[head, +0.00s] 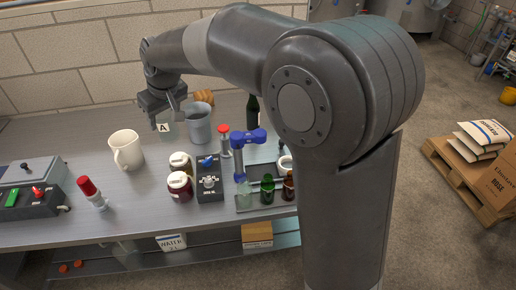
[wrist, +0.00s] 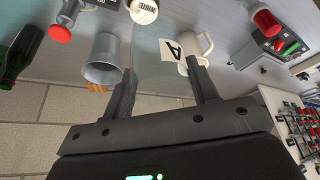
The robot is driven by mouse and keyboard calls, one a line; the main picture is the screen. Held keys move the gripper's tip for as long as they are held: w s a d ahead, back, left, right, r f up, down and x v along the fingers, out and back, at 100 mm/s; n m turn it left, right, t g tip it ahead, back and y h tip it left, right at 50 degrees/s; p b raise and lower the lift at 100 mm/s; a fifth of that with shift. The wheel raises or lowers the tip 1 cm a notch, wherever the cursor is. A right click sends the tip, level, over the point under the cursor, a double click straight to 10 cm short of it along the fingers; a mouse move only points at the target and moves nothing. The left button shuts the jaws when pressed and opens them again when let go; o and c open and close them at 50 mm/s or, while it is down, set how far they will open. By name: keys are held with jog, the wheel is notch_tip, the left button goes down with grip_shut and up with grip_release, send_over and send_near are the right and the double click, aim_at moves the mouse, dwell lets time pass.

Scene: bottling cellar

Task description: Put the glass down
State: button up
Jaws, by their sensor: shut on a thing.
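The glass (head: 172,133) is clear and hard to make out, with a white label marked A. My gripper (head: 167,112) is shut on it, from above in the head view. In the wrist view the glass (wrist: 150,45) shows faintly between the two fingers of my gripper (wrist: 161,70), with its label at the right finger. The glass is over the back part of the grey bench (head: 75,160). I cannot tell whether its base touches the bench top.
A grey cup (head: 200,128) stands close on the right, and a white mug (head: 126,150) on the left. Two lidded jars (head: 180,186), a switch box (head: 210,180) and small bottles (head: 267,188) stand in front to the right. Bench between mug and red-topped object (head: 92,193) is bare.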

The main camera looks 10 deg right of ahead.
jog(key=w+d+m, duration=0.1)
jog(key=w+d, duration=0.2)
jog(key=d, duration=0.9)
jog(key=w+d+m+h, duration=0.1)
jog(key=w+d, duration=0.2)
jog(key=d, duration=1)
jog(key=w+d+m, duration=0.1)
jog(key=w+d, duration=0.2)
jog(key=d, duration=0.9)
notch_tip(320, 180, down, 11)
jog(key=shift+t, duration=0.4)
jog(key=shift+w+a+f, duration=0.9)
jog(key=shift+a+f, duration=0.65)
jog(key=shift+f, duration=0.25)
jog(key=shift+w+a+f, duration=0.95)
jog(key=shift+a+f, duration=0.65)
jog(key=shift+f, duration=0.25)
jog(key=shift+w+a+f, duration=0.9)
jog(key=shift+a+f, duration=0.65)
jog(key=shift+f, duration=0.25)
jog(key=shift+f, duration=0.1)
jog(key=o, duration=1)
